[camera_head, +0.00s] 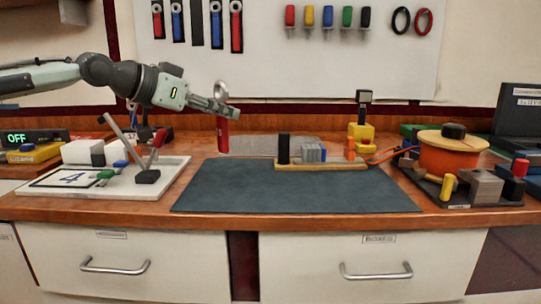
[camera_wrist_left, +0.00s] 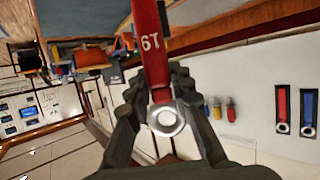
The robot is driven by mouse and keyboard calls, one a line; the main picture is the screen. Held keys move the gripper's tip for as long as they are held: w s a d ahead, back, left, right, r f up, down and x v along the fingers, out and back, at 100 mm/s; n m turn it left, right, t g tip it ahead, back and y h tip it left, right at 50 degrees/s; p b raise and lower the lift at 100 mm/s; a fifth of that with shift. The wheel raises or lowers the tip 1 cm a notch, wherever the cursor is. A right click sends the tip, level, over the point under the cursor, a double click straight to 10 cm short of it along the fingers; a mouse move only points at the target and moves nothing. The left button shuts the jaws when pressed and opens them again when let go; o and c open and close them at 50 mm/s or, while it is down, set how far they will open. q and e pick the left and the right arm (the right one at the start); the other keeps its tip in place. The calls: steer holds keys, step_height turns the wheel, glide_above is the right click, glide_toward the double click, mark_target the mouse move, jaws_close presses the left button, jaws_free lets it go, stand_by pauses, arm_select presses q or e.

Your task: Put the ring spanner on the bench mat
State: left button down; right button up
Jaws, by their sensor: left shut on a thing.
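In the left wrist view the ring spanner (camera_wrist_left: 151,45) lies between the fingers of my left gripper (camera_wrist_left: 155,88). The dark bench mat (camera_head: 300,192) lies flat and bare at the bench's front middle. The handle's lower end appears just above the mat's back left edge; I cannot tell the gap. My right gripper is not in view.
A white tray (camera_head: 118,186) with small parts stands left of the mat. A wooden rail with blocks (camera_head: 322,166) sits at the mat's back edge. An orange cable reel (camera_head: 447,158) and a dark tray of parts stand right. Other spanners (camera_head: 237,26) hang on the wall board.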

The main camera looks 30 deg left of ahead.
arm_select(q)
steer(key=w+d+f, duration=0.1)
steer(key=w+f, duration=0.1)
steer(key=w+d+f+b, duration=0.1)
steer(key=w+d+f, duration=0.1)
steer(key=f, duration=0.1)
steer(key=w+d+f+b, duration=0.1)
steer(key=w+f, duration=0.1)
steer(key=f, duration=0.1)
steer(key=shift+w+d+f, duration=0.15)
steer(key=shift+w+d, duration=0.05)
steer(key=shift+w, duration=0.1)
steer(key=shift+f, duration=0.2)
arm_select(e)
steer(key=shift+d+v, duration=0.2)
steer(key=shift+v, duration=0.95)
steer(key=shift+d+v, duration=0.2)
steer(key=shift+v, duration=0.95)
arm_select(q)
steer(key=shift+f, duration=0.1)
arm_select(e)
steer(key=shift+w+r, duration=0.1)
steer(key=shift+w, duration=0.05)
arm_select(q)
steer(key=c, duration=1.3)
jaws_free()
steer(key=shift+f, duration=0.1)
steer(key=shift+c, duration=0.2)
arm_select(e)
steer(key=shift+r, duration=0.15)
